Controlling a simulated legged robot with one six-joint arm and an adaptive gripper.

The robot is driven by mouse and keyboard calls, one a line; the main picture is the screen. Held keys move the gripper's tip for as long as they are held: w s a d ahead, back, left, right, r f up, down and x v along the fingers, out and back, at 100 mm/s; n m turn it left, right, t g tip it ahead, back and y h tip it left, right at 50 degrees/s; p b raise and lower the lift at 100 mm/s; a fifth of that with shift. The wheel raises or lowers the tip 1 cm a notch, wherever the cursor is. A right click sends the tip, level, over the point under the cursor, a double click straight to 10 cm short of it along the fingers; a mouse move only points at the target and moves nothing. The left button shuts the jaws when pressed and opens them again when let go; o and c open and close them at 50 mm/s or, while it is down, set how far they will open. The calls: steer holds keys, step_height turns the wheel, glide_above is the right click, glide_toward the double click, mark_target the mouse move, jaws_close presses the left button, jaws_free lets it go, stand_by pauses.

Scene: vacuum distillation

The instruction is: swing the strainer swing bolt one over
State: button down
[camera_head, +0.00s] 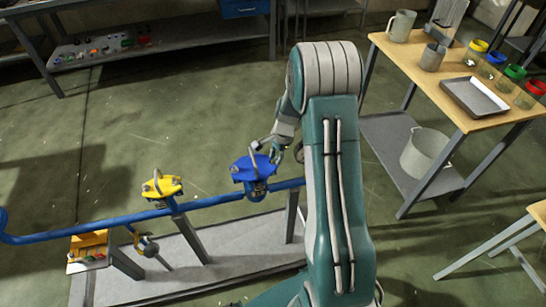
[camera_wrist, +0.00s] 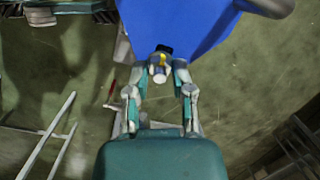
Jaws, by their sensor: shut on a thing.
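The blue strainer cover (camera_head: 246,172) sits on the blue pipe (camera_head: 120,219) in the head view, left of my arm. The same blue cover (camera_wrist: 180,25) fills the top of the wrist view. My gripper (camera_head: 266,147) is at the cover's far right edge. In the wrist view, my gripper (camera_wrist: 158,77) has its fingertips closed about the swing bolt (camera_wrist: 158,74), a small pale metal end with a yellow mark at the cover's edge. The bolt's lower part is hidden, and I cannot tell its tilt.
A yellow-topped fitting (camera_head: 160,187) stands on the pipe to the left. A wooden-topped table (camera_head: 455,105) with jars, a jug and a tray (camera_head: 474,97) is at the right. A workbench (camera_head: 160,40) is at the back. Open floor lies between.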

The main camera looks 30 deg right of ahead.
steer(key=shift+d+f+y, duration=0.1)
steer(key=shift+d+y, duration=0.15)
steer(key=shift+y, duration=0.15)
steer(key=c, duration=0.7)
jaws_free()
steer(key=shift+c, duration=0.2)
steer(key=v, duration=1.2)
